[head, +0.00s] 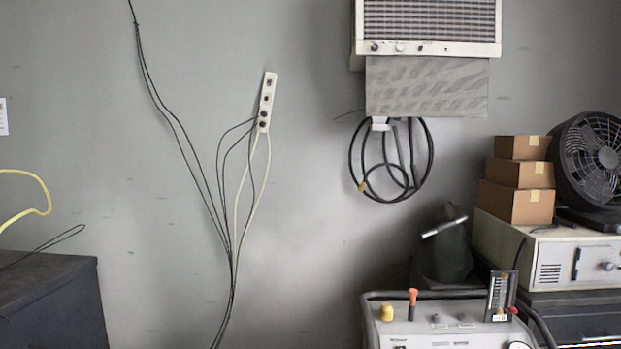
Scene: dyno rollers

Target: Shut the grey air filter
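A white wall unit (428,48) with a slatted front and small knobs is at the top, cut off by the picture's upper edge. A flat grey textured panel (426,87) sits directly below it against the wall. This panel looks like the grey air filter, but no handle or hinge shows on it, and I cannot tell whether it is open. Neither of my grippers is in view.
A coiled black hose (426,160) hangs below the panel. A wheeled-looking console (450,333) with knobs stands below. Stacked cardboard boxes (516,203) and a black fan (594,160) are at right. A power strip (266,102) with cables hangs left. A dark cabinet (50,300) stands lower left.

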